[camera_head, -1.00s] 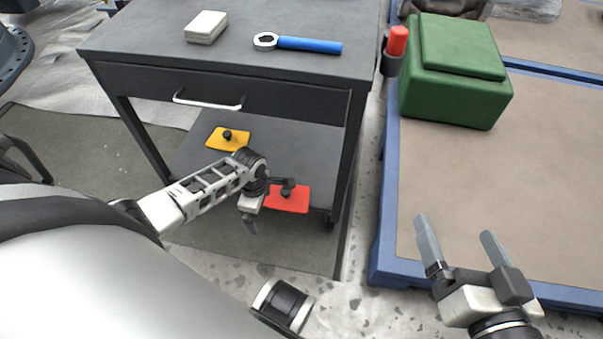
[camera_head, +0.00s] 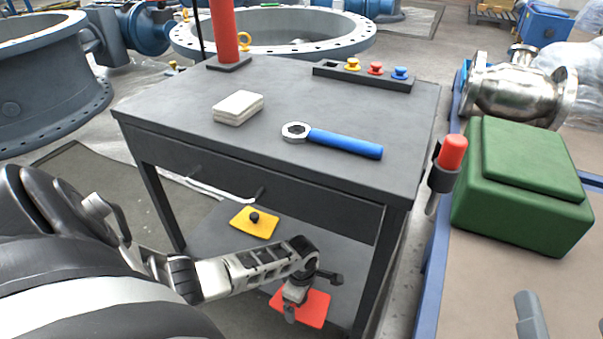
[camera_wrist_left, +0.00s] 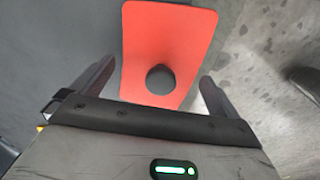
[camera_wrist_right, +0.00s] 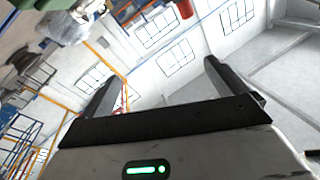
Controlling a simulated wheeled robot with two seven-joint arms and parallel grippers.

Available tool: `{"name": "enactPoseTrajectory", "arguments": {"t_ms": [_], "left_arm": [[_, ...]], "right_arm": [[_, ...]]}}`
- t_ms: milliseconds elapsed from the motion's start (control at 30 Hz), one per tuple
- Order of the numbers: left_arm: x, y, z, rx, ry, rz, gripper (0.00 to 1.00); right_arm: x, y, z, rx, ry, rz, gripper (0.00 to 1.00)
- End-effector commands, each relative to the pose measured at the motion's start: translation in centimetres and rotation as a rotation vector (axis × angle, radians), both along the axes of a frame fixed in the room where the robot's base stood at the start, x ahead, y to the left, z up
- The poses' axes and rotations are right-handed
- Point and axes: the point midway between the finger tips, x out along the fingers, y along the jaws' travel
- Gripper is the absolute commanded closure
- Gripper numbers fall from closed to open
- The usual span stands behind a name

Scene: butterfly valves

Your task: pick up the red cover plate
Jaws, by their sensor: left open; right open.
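The red cover plate (camera_head: 312,308) lies flat on the cart's lower shelf near its front right corner. In the left wrist view the plate (camera_wrist_left: 168,40) is seen from above with a dark round knob (camera_wrist_left: 161,79) on it. My left gripper (camera_wrist_left: 158,85) is open, its fingers on either side of the plate's knob end; whether they touch it I cannot tell. In the head view my left gripper (camera_head: 292,308) hides part of the plate and its knob. My right gripper (camera_wrist_right: 160,80) is open and empty, its camera facing windows and walls; a fingertip shows at the lower right of the head view.
A yellow plate (camera_head: 254,222) with a black knob lies on the same shelf. The grey cart's top (camera_head: 290,95) and drawer handle (camera_head: 212,190) overhang the shelf. A wrench (camera_head: 335,143) and white pad (camera_head: 238,107) lie on top. A green case (camera_head: 525,180) stands at right.

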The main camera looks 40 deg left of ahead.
Motion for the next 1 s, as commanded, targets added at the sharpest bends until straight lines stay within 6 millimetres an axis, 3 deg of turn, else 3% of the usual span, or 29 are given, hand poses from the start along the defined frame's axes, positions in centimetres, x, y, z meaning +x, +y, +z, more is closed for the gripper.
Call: {"name": "enactPoseTrajectory", "arguments": {"t_ms": [267,300,400,433,867,1000], "left_arm": [[0.0,0.0,-0.3,0.0,-0.001,0.0,0.0],[0.0,0.0,-0.3,0.0,0.0,0.0,0.03],[0.0,0.0,-0.3,0.0,0.0,0.0,0.31],[0.0,0.0,-0.3,0.0,0.0,0.0,0.35],[0.0,0.0,0.5,-0.001,-0.001,0.0,0.35],[0.1,0.0,2.1,-0.001,-0.001,0.0,0.35]], "right_arm": [[0.2,-0.1,0.6,-0.013,-0.048,-0.007,0.02],[0.2,-0.1,0.6,-0.013,-0.047,-0.007,0.02],[0.2,-0.1,0.6,-0.013,-0.047,-0.007,0.02],[0.2,-0.1,0.6,-0.013,-0.047,-0.007,0.02],[0.1,0.1,0.7,-0.006,-0.017,0.004,0.02],[-0.9,0.3,-1.3,0.038,0.154,0.016,0.02]]}}
